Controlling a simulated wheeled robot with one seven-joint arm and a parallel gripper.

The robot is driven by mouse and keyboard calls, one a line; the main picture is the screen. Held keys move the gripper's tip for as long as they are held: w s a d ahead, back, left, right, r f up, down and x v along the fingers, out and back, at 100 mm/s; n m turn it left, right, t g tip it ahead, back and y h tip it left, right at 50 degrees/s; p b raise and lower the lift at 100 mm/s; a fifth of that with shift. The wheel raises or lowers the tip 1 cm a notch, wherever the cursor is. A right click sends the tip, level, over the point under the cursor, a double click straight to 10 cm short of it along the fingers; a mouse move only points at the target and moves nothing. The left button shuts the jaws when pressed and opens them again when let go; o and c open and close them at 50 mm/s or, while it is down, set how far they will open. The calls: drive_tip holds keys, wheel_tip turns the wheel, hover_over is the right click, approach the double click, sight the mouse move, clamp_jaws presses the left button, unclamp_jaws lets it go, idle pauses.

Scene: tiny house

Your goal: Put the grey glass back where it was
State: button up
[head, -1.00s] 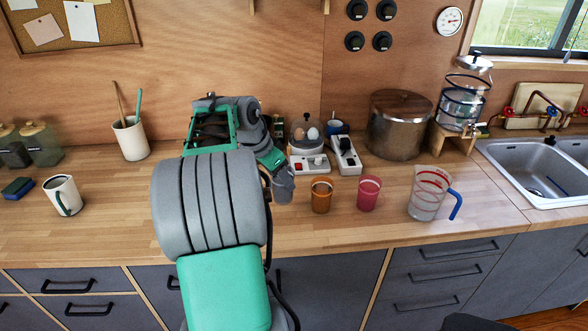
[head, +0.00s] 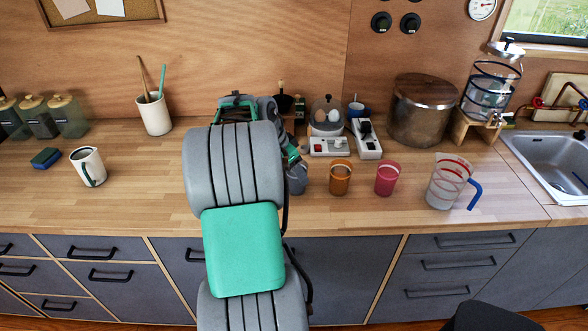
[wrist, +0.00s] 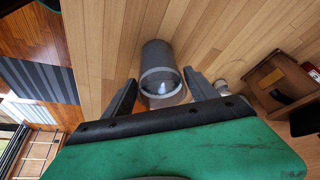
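The grey glass (head: 297,179) is at the left end of a row with an orange cup (head: 340,179) and a pink cup (head: 387,180). It appears upright, at about the height of the counter top (head: 140,185); contact beneath it is not clear. My gripper (wrist: 161,76) has one finger close along each side of the grey glass (wrist: 160,62) and appears to hold it. In the head view my arm hides most of the fingers.
A measuring jug (head: 447,182) with a blue handle stands right of the pink cup. A power strip (head: 366,141) and an egg cooker (head: 326,120) stand behind the row. A white mug (head: 88,168) is at the left. The counter between mug and arm is clear.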

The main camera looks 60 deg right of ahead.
drive_tip(key=shift+o, duration=1.2)
drive_tip(key=shift+r, duration=0.15)
drive_tip(key=v, duration=1.2)
drive_tip(key=w+a+n+t, duration=0.3)
drive_tip(key=w+a+n, duration=0.65)
drive_tip(key=a, duration=0.65)
drive_tip(key=s+a+f+n+t+y, duration=0.1)
drive_tip(key=a+n, duration=0.6)
drive_tip(key=a, duration=0.7)
drive_tip(key=s+a+f+n+t+y, duration=0.1)
drive_tip(key=a+f+n, duration=0.4)
drive_tip(key=a, duration=0.9)
drive_tip(key=n+t+y, duration=0.1)
drive_tip(key=n+y, duration=0.1)
drive_tip(key=shift+s+a+f+n, duration=0.2)
drive_tip(key=shift+f+n, duration=0.15)
drive_tip(key=shift+f, duration=0.05)
